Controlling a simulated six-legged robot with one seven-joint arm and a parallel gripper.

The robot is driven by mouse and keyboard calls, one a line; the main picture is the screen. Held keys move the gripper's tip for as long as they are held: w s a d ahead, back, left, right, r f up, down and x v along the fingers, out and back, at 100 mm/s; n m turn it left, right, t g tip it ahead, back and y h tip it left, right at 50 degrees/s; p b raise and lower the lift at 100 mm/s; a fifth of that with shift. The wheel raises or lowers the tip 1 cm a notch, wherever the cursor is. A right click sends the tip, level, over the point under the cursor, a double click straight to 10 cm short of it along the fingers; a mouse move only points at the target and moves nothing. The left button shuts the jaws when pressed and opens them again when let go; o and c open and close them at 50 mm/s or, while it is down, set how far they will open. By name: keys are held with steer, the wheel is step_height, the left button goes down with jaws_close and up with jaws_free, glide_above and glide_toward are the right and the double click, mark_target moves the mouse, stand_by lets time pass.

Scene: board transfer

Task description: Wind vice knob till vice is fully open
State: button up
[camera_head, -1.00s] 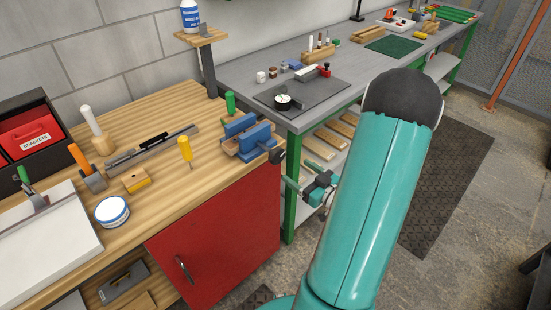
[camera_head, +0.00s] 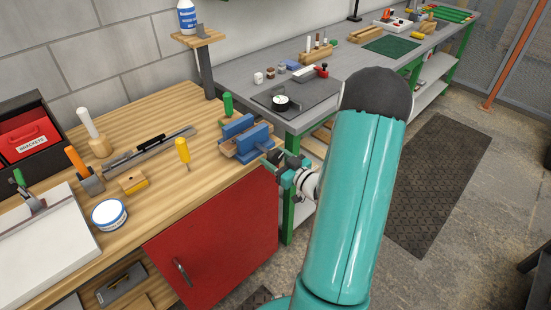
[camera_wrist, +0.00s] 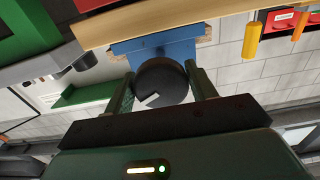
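The blue vice (camera_head: 250,143) sits at the right front corner of the wooden bench, with a narrow gap between its jaws in the head view. It also shows upside down in the wrist view (camera_wrist: 155,48). Its dark round knob (camera_wrist: 160,80) faces the wrist camera, with a small pale mark on it. My gripper (camera_wrist: 160,72) has its two green fingers apart, one on each side of the knob. I cannot tell whether the fingertips touch it. In the head view my gripper (camera_head: 277,162) is at the vice's front, hiding most of the knob.
A yellow-handled screwdriver (camera_head: 183,153) and a green-handled tool (camera_head: 228,104) stand near the vice. The red cabinet door (camera_head: 215,225) is below the bench. A grey table (camera_head: 240,75) with green legs stands close behind my gripper. Open floor lies to the right.

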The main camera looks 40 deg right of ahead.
steer(key=c, duration=0.5)
steer(key=shift+o, duration=0.2)
steer(key=shift+n, duration=0.3)
steer(key=n, duration=0.6)
steer(key=shift+d, duration=0.1)
steer(key=n, duration=0.5)
steer(key=shift+s+n, duration=0.1)
steer(key=shift+n, duration=0.3)
steer(key=shift+d, duration=0.1)
steer(key=o, duration=0.9)
steer(key=shift+r, duration=0.1)
steer(key=shift+o, duration=0.3)
